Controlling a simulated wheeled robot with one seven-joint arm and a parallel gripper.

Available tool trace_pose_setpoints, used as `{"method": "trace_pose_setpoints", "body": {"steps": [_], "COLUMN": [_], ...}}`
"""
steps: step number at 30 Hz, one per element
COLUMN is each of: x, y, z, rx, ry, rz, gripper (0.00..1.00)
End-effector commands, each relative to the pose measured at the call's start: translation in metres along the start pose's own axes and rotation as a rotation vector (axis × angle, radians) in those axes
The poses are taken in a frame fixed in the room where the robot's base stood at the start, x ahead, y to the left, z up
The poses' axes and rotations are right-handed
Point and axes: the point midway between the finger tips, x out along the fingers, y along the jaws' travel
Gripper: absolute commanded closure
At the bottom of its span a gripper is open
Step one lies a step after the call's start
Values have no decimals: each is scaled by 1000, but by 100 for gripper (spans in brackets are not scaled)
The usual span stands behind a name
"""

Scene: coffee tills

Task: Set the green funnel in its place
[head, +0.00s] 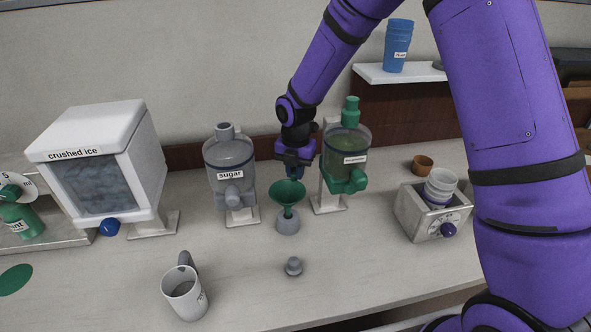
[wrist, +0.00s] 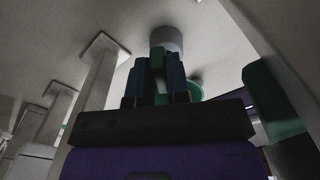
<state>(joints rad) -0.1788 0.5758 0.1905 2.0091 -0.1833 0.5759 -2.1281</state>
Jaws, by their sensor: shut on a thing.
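The green funnel (head: 287,189) is upright at the middle of the counter, with its spout over or in the top of a small grey round stand (head: 288,224). Whether the spout is fully seated cannot be told. My gripper (head: 294,173) reaches down from behind the funnel and is shut on it near its rim. In the wrist view, the fingers (wrist: 160,82) close on a green piece, and part of the green funnel (wrist: 195,91) shows beside them. The grey stand (wrist: 167,38) is just beyond the fingertips.
The sugar dispenser (head: 229,158) stands close on the left and a green-lidded dispenser (head: 346,150) close on the right. A grey knobbed piece (head: 293,266) and a white mug (head: 186,293) stand in front. A crushed ice box (head: 100,170) is at left. The front right counter is clear.

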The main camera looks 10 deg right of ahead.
Motion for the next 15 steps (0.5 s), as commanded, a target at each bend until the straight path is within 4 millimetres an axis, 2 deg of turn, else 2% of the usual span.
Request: {"method": "trace_pose_setpoints", "body": {"steps": [15], "x": [14], "y": [0], "z": [0], "rx": [0], "ry": [1], "rz": [-1], "gripper": [100]}}
